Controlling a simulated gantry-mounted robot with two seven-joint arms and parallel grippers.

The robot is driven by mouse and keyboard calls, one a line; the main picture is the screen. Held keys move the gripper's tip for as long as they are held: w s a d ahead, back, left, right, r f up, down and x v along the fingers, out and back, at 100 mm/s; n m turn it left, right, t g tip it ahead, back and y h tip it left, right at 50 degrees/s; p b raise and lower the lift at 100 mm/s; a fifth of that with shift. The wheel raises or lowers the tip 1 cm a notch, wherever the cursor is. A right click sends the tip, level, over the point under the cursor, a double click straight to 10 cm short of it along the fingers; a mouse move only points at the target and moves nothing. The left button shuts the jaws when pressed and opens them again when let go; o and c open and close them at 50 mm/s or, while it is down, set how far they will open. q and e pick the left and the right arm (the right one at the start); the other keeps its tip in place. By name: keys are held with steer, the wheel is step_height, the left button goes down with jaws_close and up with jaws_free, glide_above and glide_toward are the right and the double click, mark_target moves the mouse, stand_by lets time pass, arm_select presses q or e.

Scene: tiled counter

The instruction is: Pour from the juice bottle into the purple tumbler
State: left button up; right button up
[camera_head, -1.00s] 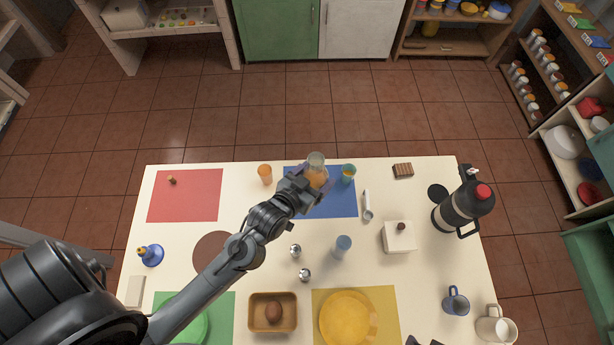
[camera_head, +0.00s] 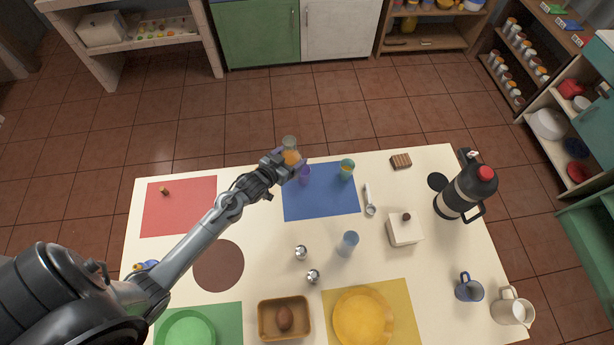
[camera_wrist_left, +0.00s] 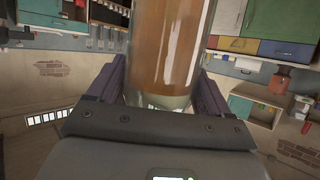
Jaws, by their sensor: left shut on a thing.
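My left gripper (camera_head: 288,164) is shut on the juice bottle (camera_head: 290,156), a clear bottle with orange juice in it. The bottle is held above the far edge of the counter, and its lower part fills the middle of the left wrist view (camera_wrist_left: 168,50) between the two fingers. It looks close to upright. The purple tumbler (camera_head: 305,175) stands on the blue mat (camera_head: 325,202), just right of the gripper and partly covered by it. Its inside is not clear. My right gripper is not in view.
A teal tumbler (camera_head: 347,169) with something orange in it stands right of the purple one. A measuring spoon (camera_head: 369,200), a blue tumbler (camera_head: 347,244) and two silver shakers (camera_head: 301,252) stand nearer. A black flask (camera_head: 465,193) is at the right. The blue mat's front is clear.

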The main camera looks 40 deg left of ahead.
arm_select(q)
steer(key=w+a+f+b, duration=0.3)
steer(key=a+f+b, duration=0.15)
steer(key=a, duration=0.35)
step_height(320, 180, down, 6)
steer(key=w+d+m+y+b, duration=0.1)
steer(key=w+m+y+b, duration=0.2)
steer(key=b, duration=0.8)
arm_select(e)
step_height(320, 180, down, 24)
steer(key=b, duration=0.7)
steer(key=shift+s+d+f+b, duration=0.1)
steer(key=shift+b, duration=0.3)
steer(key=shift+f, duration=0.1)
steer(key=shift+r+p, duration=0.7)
steer(key=shift+p, duration=0.05)
arm_select(q)
steer(key=a+m+y, duration=0.1)
steer(key=m, duration=0.1)
steer(key=s+a+r+m+y, duration=0.1)
steer(key=m, duration=0.1)
steer(key=a+r+m+t+y, duration=0.1)
steer(key=m+y, duration=0.1)
steer(key=shift+s+a+b, duration=0.3)
steer(key=shift+s+a, duration=0.1)
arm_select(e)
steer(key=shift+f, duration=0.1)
